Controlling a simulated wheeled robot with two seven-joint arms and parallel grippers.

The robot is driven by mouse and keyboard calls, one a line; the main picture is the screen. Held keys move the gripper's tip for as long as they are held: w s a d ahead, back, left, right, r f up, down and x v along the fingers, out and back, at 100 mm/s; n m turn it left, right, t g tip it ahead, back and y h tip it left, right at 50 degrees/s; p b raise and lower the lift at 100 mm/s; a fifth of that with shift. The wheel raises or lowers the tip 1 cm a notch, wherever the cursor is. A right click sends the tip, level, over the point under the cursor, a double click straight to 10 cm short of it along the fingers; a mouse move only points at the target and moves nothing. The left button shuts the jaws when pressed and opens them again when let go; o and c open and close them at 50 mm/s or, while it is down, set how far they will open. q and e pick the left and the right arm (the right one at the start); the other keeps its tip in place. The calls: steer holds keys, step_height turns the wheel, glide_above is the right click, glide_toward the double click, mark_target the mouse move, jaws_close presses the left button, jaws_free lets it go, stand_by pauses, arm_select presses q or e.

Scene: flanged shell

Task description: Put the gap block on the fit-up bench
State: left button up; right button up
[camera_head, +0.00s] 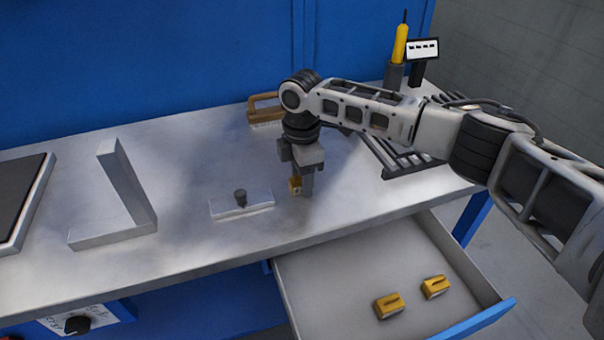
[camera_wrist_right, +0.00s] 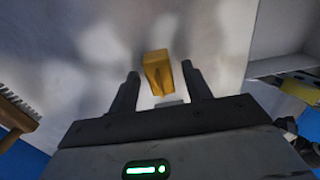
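A small yellow block (camera_head: 295,186), which looks like the gap block, is at my right gripper (camera_head: 302,188) over the steel top of the fit-up bench (camera_head: 340,205). In the right wrist view the yellow block (camera_wrist_right: 158,72) lies between the two fingertips of the right gripper (camera_wrist_right: 160,75). Bare bench shows on both sides of it, so the fingers are open and apart from it. It seems to rest on the bench, though a small lift cannot be ruled out. Two similar yellow slotted blocks (camera_head: 388,305) (camera_head: 434,287) lie in the open drawer. My left gripper is not in view.
The drawer (camera_head: 340,298) stands open below the bench's front edge. A grey angle piece (camera_head: 118,205) and a plate with a dark knob (camera_head: 241,205) lie left of the gripper. A brush (camera_head: 264,108) is behind; a dark rack (camera_head: 395,158) is at right.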

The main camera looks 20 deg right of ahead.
steer(key=shift+r, duration=0.1)
step_height(320, 180, up, 12)
stand_by(0.5)
